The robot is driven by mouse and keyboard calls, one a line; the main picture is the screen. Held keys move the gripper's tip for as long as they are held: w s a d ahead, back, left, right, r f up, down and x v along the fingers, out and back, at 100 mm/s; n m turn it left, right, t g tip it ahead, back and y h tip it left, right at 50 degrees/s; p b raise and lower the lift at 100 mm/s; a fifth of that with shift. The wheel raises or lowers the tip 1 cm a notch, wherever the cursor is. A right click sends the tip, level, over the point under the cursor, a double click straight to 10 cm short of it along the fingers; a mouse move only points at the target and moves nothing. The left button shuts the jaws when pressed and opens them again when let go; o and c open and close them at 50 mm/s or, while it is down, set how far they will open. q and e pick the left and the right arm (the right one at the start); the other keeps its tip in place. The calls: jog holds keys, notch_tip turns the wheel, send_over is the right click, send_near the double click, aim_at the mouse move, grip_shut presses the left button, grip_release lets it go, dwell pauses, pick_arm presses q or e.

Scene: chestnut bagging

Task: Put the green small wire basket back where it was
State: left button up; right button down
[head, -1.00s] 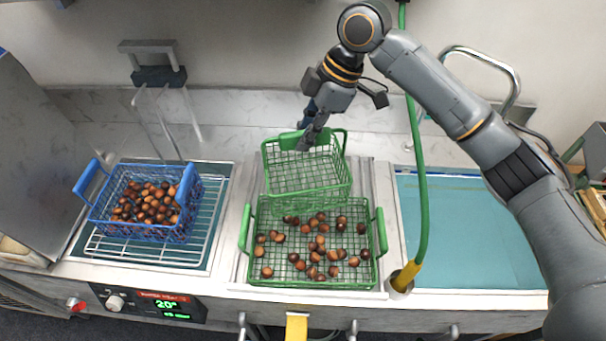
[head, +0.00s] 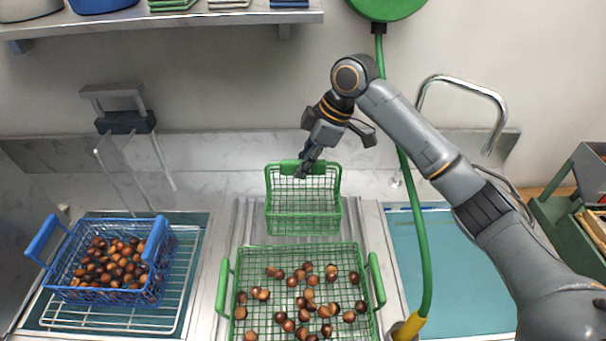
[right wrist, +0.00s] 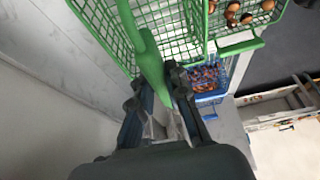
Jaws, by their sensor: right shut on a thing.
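The green small wire basket (head: 303,213) is upright and looks empty, just behind the larger green basket. My right gripper (head: 304,170) is shut on the handle at its back rim. In the right wrist view the fingers (right wrist: 172,95) close around the green handle (right wrist: 149,62). I cannot tell whether the small basket's bottom touches the counter. My left gripper is not in view.
The large green wire basket (head: 374,262) with several chestnuts stands in front. A blue basket (head: 68,291) of chestnuts sits on a rack (head: 187,290) at left. A green hose (head: 417,220) hangs to the right, beside a teal basin (head: 462,262). A shelf (head: 180,17) is above.

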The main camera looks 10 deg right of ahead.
jog(key=p, duration=0.1)
send_over(303, 197)
notch_tip(303, 197, down, 5)
notch_tip(303, 197, down, 3)
jog(key=shift+s+r+p, duration=0.1)
jog(key=shift+p, duration=1.1)
jog(key=shift+f, duration=0.35)
jog(key=shift+f, duration=0.2)
jog(key=c, duration=1.3)
grip_release()
jog(key=shift+r, duration=0.1)
